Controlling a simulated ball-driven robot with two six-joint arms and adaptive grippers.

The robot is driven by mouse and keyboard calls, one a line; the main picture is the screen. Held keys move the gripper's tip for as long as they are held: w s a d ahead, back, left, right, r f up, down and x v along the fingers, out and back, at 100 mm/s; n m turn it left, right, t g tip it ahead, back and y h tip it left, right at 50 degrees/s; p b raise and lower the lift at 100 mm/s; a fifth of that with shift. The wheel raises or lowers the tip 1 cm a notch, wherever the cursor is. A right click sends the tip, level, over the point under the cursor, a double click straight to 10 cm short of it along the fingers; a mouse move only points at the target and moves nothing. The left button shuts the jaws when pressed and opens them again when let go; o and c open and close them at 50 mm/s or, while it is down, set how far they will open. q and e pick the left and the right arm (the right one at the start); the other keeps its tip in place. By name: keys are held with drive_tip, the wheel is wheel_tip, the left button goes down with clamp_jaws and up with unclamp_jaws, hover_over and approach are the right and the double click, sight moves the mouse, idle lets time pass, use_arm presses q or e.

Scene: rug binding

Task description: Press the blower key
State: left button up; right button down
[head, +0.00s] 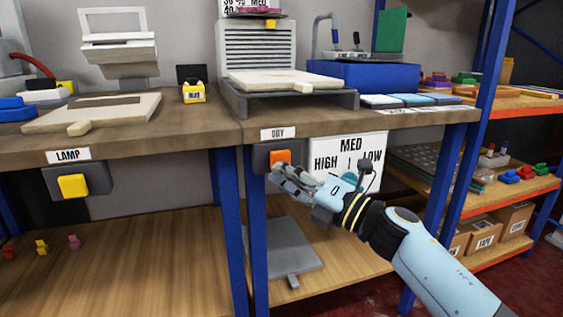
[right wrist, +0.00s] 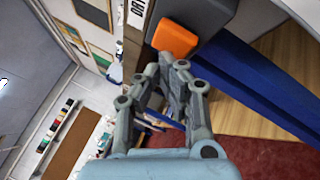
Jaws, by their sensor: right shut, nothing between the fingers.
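An orange key (head: 280,157) sits on a dark grey box (head: 261,158) on the front of the bench, under a label reading DRY (head: 278,133). My right gripper (head: 276,172) is shut and empty, with its fingertips at the lower edge of the orange key. In the right wrist view the orange key (right wrist: 175,39) is just beyond the fingertips (right wrist: 173,62). I cannot tell whether they touch it. A yellow key (head: 73,186) under a LAMP label (head: 68,155) is further left. My left gripper is not in view.
The dial card (head: 348,153) reading HIGH, MED, LOW hangs right of the key, behind my right gripper. A blue bench leg (head: 257,235) stands below the key. A grey plate (head: 284,250) lies on the lower shelf. A blue tub (head: 362,75) stands above on the bench.

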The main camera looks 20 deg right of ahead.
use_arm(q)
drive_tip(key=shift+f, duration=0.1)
use_arm(e)
drive_tip(key=shift+w, duration=0.65)
idle(0.6)
idle(0.3)
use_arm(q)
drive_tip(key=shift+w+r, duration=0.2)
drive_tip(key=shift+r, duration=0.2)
use_arm(e)
drive_tip(key=shift+s, duration=0.95)
use_arm(q)
drive_tip(key=shift+p, duration=0.3)
use_arm(e)
drive_tip(key=shift+s, duration=0.1)
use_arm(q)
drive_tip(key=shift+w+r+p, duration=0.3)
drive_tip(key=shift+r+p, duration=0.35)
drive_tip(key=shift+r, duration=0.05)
use_arm(e)
drive_tip(key=s, duration=0.4)
drive_tip(key=shift+s+d, duration=0.1)
drive_tip(key=shift+s, duration=0.3)
